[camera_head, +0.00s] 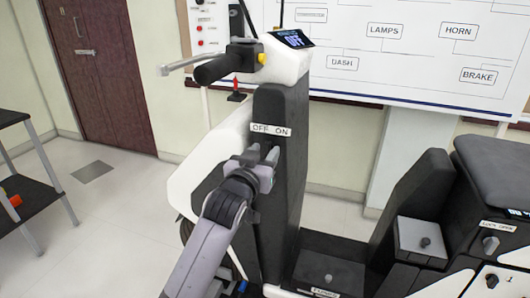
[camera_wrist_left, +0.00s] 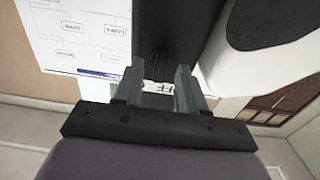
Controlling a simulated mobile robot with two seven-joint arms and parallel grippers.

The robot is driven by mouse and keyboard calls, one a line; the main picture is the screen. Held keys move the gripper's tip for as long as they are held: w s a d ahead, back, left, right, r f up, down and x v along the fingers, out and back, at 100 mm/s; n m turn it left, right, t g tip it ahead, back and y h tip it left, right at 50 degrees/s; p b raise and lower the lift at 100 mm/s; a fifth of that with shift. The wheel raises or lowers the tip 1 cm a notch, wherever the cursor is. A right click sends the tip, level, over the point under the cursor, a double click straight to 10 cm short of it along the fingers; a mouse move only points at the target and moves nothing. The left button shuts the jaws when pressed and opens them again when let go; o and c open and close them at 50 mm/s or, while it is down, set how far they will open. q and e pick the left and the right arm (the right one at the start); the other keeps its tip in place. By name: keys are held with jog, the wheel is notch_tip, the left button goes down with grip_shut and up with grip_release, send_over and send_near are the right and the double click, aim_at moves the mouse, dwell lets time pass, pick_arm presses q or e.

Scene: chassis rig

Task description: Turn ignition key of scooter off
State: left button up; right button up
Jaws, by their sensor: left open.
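The scooter's black front column (camera_head: 287,185) stands in the middle of the head view, with a white label (camera_head: 271,130) reading OFF and ON near its top. My left gripper (camera_head: 262,156) is just below this label, in front of the column. In the left wrist view its two fingers (camera_wrist_left: 157,88) are apart, with the dark column (camera_wrist_left: 172,35) beyond them and part of the label (camera_wrist_left: 160,88) between them. The ignition key cannot be made out; the gripper hides that area. The scooter's display (camera_head: 292,39) shows OFF. My right gripper is not in view.
The handlebar grip (camera_head: 213,69) and brake lever stick out left above my arm. A black seat (camera_head: 495,165) and a panel with knobs (camera_head: 490,250) are at the right. A whiteboard (camera_head: 420,50) with labelled boxes hangs behind. A dark shelf (camera_head: 25,190) stands far left; the floor between is clear.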

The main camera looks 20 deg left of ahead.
pick_arm(q)
jog(key=s, duration=0.6)
jog(key=shift+a, duration=0.1)
dwell(0.3)
jog(key=s+a+f+m+g, duration=0.1)
jog(key=s+f+g, duration=0.2)
jog(key=s+f, duration=1)
jog(key=s+f+m+g+h, duration=0.1)
jog(key=s+f+g, duration=0.3)
jog(key=s+f, duration=0.9)
notch_tip(320, 180, down, 6)
jog(key=shift+s+a+f+g+h, duration=0.1)
jog(key=shift+s+a+g+h, duration=0.15)
jog(key=shift+a+g+h, duration=0.1)
